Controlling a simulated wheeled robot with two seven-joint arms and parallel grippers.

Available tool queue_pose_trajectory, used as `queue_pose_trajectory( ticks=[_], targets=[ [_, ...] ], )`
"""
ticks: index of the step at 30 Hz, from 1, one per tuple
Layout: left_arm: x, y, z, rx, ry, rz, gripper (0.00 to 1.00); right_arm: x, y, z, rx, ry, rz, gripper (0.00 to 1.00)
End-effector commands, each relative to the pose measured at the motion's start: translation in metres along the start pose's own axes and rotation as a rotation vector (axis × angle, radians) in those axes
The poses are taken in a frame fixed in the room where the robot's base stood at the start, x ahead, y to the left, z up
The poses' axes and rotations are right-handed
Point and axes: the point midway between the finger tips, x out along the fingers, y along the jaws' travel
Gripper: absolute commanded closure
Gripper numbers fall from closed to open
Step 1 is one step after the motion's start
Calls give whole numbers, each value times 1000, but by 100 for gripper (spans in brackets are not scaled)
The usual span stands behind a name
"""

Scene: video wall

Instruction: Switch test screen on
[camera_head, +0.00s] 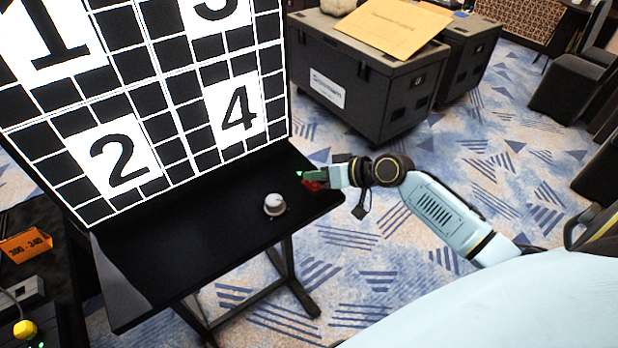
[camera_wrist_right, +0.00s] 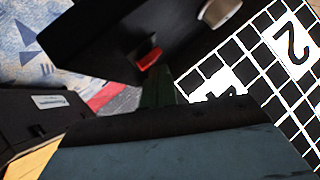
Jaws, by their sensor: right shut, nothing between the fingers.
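The test screen (camera_head: 155,95) is a large panel at the left, lit with a black and white grid and the numerals 1 to 4; part of it shows in the wrist view (camera_wrist_right: 285,75). It stands on a black table (camera_head: 215,248). A small red switch (camera_head: 313,184) is at the table's right end; it also shows in the wrist view (camera_wrist_right: 149,60). My right gripper (camera_head: 303,174) is shut and empty, its dark green fingertips right beside the red switch. I cannot tell whether they touch it. My left gripper is not in view.
A grey-white knob (camera_head: 274,204) sits on the table, left of the switch. Black cases (camera_head: 365,85) stand behind my right gripper, with a tan envelope (camera_head: 385,25) on top. Dark chairs (camera_head: 570,85) are at the far right. Patterned carpet between is clear.

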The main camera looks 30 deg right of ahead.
Motion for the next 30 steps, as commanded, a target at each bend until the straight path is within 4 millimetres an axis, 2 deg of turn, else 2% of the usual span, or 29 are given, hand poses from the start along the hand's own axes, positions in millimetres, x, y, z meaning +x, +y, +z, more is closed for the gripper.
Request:
queue_pose_trajectory(
  ticks=[10,22,30],
  targets=[
    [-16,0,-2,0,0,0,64,-11,-8,-9,0,-1,0,100],
    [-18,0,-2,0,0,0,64,-12,-9,-9,0,0,0,100],
    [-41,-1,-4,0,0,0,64,-29,-21,-23,0,1,0,100]
  ],
)
